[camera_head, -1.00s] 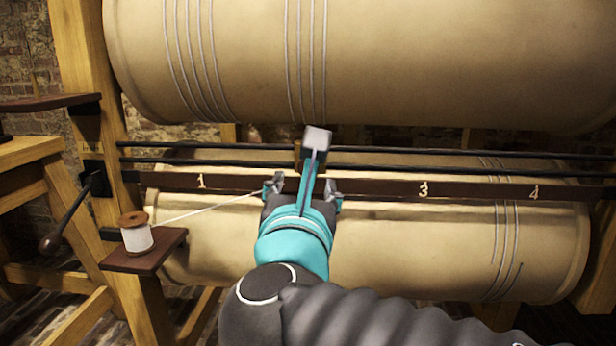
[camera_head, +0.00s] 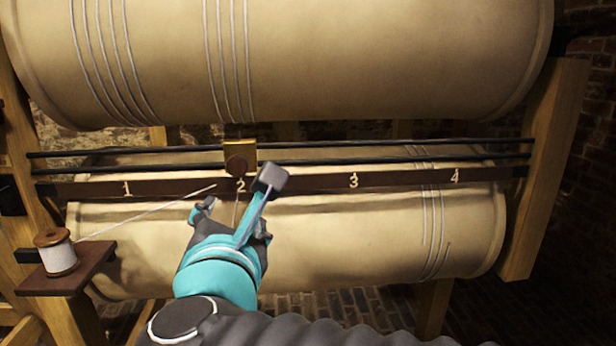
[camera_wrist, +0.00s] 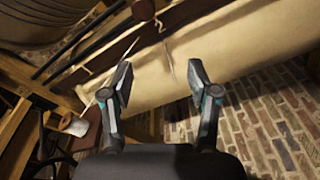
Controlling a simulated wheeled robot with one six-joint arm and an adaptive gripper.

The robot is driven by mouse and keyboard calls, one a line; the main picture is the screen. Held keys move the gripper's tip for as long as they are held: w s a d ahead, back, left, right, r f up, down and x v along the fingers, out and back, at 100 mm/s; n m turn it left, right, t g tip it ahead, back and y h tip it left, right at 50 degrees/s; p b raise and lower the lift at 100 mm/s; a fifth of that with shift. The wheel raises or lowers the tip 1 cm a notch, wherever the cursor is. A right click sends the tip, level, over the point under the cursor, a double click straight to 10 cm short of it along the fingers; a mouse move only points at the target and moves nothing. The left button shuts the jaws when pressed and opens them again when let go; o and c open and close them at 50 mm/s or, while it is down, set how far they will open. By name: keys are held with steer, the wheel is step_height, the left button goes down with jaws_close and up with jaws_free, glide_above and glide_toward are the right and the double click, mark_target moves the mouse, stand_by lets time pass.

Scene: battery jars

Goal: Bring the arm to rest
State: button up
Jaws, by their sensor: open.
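My gripper (camera_head: 236,218) is open in front of the lower drum, just below the dark numbered bar, near the mark 2. It also shows in the wrist view (camera_wrist: 160,90), with its two fingers apart and nothing between them. My teal wrist and dark arm reach up from the bottom of the head view. A brass block with a dark round knob (camera_head: 237,164) sits on the two black rods above the mark 2. A white thread (camera_head: 150,211) runs from a spool (camera_head: 57,252) up to the bar near my gripper.
A large pale upper drum (camera_head: 330,60) and a lower drum (camera_head: 340,235) lie in a wooden frame (camera_head: 545,165). The numbered bar (camera_head: 320,183) crosses between them. The spool stands on a small brown shelf (camera_head: 90,270) at left. Brick floor shows below the lower drum.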

steer(key=s+d+f+m+g+h+p, duration=0.35)
steer(key=d+f+m+g, duration=0.65)
steer(key=f+m, duration=0.7)
steer(key=s+d+r+m+p, duration=0.1)
steer(key=d+m+p, duration=0.2)
steer(key=d+m, duration=0.4)
steer(key=s+d+r+m+p, duration=0.1)
steer(key=d+r+m+p, duration=0.1)
steer(key=d+m, duration=0.6)
steer(key=shift+s+d+r+m+g+p, duration=0.3)
steer(key=shift+d+p, duration=0.25)
steer(key=shift+d, duration=0.7)
steer(key=shift+c, duration=0.3)
